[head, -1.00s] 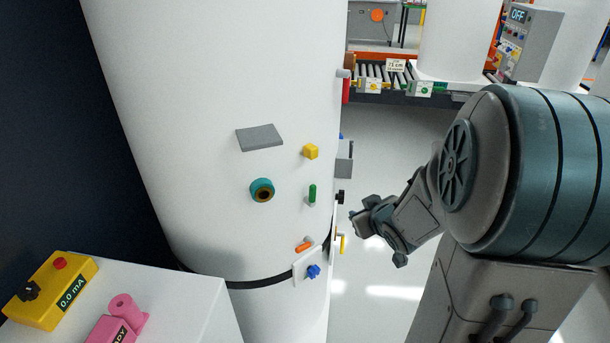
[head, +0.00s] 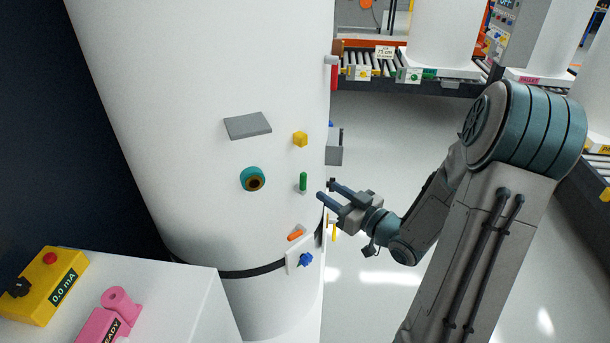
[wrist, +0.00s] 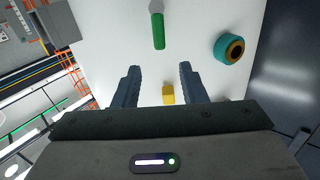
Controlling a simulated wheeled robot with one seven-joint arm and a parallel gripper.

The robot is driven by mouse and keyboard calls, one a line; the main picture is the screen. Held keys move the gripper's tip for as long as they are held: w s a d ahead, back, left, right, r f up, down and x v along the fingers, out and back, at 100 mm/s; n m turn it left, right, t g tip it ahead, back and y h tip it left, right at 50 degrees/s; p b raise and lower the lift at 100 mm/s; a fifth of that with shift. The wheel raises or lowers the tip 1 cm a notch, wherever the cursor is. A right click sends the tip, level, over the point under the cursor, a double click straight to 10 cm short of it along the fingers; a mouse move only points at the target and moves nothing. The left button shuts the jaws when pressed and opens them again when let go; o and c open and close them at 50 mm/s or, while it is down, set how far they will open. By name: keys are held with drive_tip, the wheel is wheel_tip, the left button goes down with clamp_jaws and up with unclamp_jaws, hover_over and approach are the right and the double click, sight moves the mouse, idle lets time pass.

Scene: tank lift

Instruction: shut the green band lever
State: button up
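The green band lever (head: 303,181) is a short green bar on the side of the big white tank (head: 190,120). In the head view it stands upright, right of the teal ring. In the wrist view the green lever (wrist: 158,31) lies ahead of the fingertips, between their lines, with a grey end at the top. My gripper (head: 325,189) is just right of the lever in the head view, fingers pointing at the tank. It also shows in the wrist view (wrist: 158,70), where its two fingers are wide apart with nothing gripped. The gripper looks apart from the lever.
Near the lever on the tank are a yellow block (head: 300,139), a teal ring (head: 253,179), a grey plate (head: 247,126), an orange handle (head: 296,235) and a blue knob (head: 305,259). Open floor (head: 400,130) lies right of the tank.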

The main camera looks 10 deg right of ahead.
sight(306, 176)
drive_tip(key=p+x, duration=0.1)
drive_tip(key=x, duration=0.9)
drive_tip(key=shift+c, duration=0.4)
clamp_jaws()
